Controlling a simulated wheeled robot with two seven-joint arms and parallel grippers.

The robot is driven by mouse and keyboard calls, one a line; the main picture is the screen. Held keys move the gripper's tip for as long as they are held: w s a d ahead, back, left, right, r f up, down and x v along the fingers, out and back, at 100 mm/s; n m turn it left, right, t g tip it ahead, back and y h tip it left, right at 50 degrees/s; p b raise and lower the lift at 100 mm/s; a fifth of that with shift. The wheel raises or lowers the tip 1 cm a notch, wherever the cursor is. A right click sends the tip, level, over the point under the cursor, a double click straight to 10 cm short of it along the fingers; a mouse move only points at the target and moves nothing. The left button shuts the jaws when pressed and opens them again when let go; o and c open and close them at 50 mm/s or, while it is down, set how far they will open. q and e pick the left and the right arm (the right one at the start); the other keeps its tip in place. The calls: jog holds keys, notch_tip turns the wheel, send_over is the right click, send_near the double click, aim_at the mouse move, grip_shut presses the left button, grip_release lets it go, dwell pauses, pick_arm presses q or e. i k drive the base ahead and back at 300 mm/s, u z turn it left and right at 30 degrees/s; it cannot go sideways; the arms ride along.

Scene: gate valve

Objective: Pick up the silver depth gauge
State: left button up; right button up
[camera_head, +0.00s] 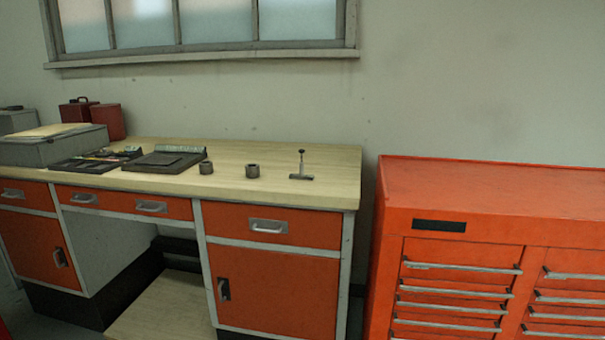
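The silver depth gauge (301,176) is on the wooden top of the orange workbench (330,167), toward its right end. It has a flat crossbar base lying on the bench and a thin upright stem with a dark knob at the top. It stands apart from the things beside it. Neither of my grippers shows in the head view.
Two small dark metal rings (252,171) (206,167) stand left of the gauge. Further left are a dark tray (140,165), a tool tray (75,166), a grey box (60,150) and red cans (108,121). An orange drawer cabinet (490,190) stands right of the bench.

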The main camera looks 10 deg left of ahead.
aim_at(301, 176)
jog(key=z, duration=0.05)
jog(key=k, duration=0.5)
jog(key=u, duration=0.95)
jog(key=i, duration=1.05)
jog(key=u, duration=0.3)
